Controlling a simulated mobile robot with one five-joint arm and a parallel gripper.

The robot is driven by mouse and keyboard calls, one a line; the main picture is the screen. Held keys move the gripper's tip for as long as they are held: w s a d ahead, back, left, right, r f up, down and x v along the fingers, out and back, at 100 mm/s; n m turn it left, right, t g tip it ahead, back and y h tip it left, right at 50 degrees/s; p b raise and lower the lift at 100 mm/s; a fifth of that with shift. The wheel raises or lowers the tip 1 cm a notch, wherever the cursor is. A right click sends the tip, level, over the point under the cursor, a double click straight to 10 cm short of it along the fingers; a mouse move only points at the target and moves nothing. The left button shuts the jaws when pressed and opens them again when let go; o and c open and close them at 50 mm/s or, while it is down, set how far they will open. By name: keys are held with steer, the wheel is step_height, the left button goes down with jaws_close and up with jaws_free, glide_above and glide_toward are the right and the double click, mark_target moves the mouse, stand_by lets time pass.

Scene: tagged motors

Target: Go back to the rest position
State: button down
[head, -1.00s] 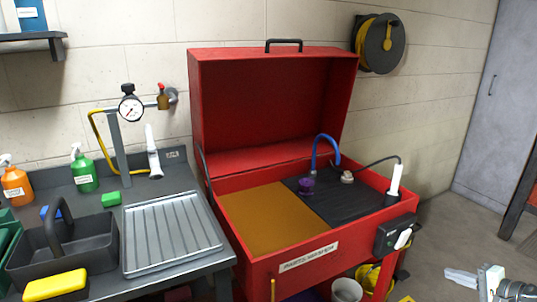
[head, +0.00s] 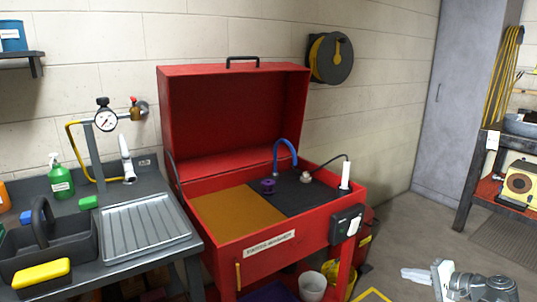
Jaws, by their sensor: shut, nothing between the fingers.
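My gripper (head: 405,273) is at the lower right of the head view. Its pale fingers point left and lie together, with nothing between them. Behind them are a white plate and my grey arm links, partly cut off by the bottom edge. The gripper shows against the grey floor, to the right of the red parts washer (head: 270,255), and appears apart from it. No motor can be made out in this view.
The washer's lid (head: 235,120) stands open. On the left, a workbench (head: 155,185) holds a ribbed metal tray (head: 145,228), a black caddy (head: 60,245) and spray bottles. A shelf (head: 463,195) stands at right. Floor between washer and shelf looks mostly clear.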

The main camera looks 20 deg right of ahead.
steer(key=w+a+f+n+g+y, duration=0.15)
steer(key=w+a, duration=0.35)
steer(key=a, duration=0.5)
steer(key=w+a+f+n+g+y, duration=0.1)
steer(key=w+a+n+g+y, duration=0.15)
steer(key=w+a, duration=0.6)
steer(key=w+a+f+n+g+y, duration=0.1)
steer(key=w+a+n+g, duration=0.15)
steer(key=a, duration=1.05)
steer(key=s+a+f+n+g+h, duration=0.25)
steer(key=a+f+n, duration=0.2)
steer(key=a, duration=0.65)
steer(key=s+a+f+n+g+h, duration=0.25)
steer(key=a+f, duration=0.25)
steer(key=a, duration=0.5)
steer(key=d+r+h+p, duration=0.1)
steer(key=d+h+p, duration=0.1)
steer(key=d+h, duration=0.35)
step_height(320, 180, up, 22)
steer(key=d+y+p, duration=0.1)
steer(key=p, duration=2.1)
steer(key=shift+s+d+r+n+g, duration=0.15)
steer(key=shift+n+g, duration=0.2)
steer(key=shift+g, duration=0.1)
